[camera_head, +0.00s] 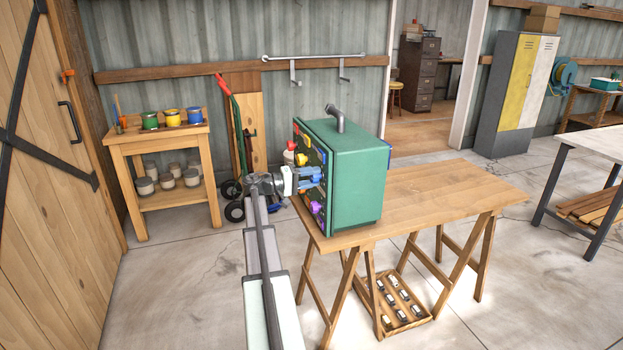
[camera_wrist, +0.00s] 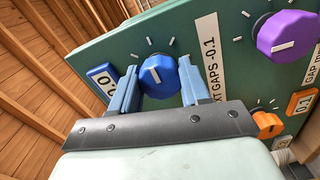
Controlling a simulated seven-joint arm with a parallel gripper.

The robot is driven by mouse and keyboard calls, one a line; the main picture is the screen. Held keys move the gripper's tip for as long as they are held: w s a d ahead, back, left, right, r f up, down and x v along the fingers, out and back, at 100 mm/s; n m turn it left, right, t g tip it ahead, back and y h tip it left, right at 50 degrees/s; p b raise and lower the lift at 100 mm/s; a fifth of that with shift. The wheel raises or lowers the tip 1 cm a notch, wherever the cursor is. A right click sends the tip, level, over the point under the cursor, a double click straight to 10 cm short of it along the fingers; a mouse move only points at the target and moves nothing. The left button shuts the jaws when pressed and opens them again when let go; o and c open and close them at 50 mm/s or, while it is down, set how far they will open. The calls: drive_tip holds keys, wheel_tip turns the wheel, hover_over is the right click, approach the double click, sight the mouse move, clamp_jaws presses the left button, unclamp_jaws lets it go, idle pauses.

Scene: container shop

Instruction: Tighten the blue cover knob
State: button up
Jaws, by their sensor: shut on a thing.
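The blue knob (camera_wrist: 160,77) is on the face of a green box, seen in the wrist view with a pale line across its top. My gripper (camera_wrist: 158,88) has its two blue fingers on either side of the knob and is shut on it. In the head view my gripper (camera_head: 312,176) reaches the left face of the green box (camera_head: 352,180), which stands on a wooden trestle table. The blue knob is hard to make out there behind the fingers.
A purple knob (camera_wrist: 288,36) and an orange knob (camera_wrist: 267,125) sit near the blue one, with printed labels between. The wooden table top (camera_head: 440,195) is clear right of the box. A crate (camera_head: 402,303) lies below. A paint stand (camera_head: 160,150) stands at left.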

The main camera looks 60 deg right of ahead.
drive_tip(key=o, duration=1)
drive_tip(key=shift+o, duration=0.2)
drive_tip(key=v, duration=1.3)
drive_tip(key=shift+w+a, duration=0.25)
drive_tip(key=shift+a, duration=0.05)
